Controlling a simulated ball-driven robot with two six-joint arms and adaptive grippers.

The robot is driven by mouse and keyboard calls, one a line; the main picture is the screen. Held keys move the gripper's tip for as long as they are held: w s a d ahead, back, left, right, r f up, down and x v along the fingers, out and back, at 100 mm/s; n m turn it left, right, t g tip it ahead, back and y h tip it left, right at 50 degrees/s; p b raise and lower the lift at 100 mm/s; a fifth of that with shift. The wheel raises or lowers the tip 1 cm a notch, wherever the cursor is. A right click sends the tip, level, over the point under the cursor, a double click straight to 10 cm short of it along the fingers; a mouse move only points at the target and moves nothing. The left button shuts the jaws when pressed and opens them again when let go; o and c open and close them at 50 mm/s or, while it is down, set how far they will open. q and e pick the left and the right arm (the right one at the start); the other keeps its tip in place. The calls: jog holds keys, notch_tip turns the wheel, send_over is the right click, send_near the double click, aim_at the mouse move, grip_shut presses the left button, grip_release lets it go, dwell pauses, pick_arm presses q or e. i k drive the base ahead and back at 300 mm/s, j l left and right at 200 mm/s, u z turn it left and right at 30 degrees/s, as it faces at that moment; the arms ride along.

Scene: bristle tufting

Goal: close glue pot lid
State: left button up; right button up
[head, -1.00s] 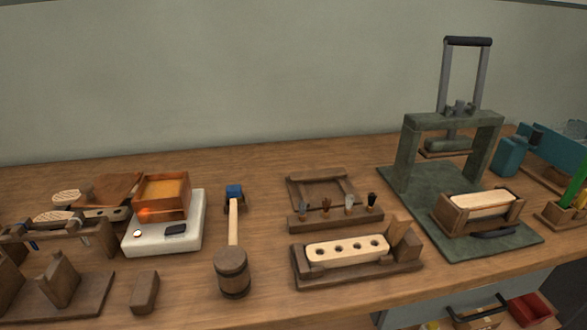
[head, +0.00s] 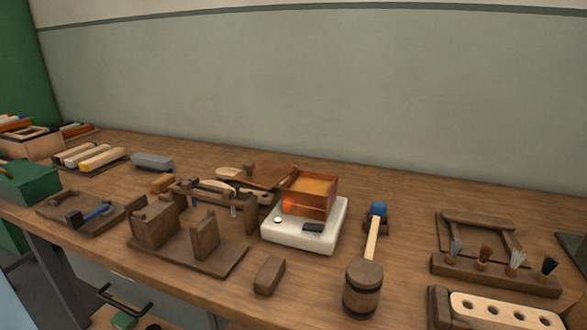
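The glue pot (head: 308,196) is a square copper-brown box standing on a white heater base (head: 329,236). Amber glue shows at its top, and an orange glow shows low on its front left. A flat brown panel, which looks like the pot's lid (head: 262,174), lies swung out to the left of the pot, off its opening. I cannot tell whether it is hinged to the pot. Neither of my grippers is in view.
A small wood block (head: 269,275) sits in front. A tool rack (head: 215,201) and a slotted wooden stand (head: 205,236) stand to the left. Bare bench shows along the front.

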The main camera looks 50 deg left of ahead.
aim_at(263, 174)
jog(key=u, duration=1.7)
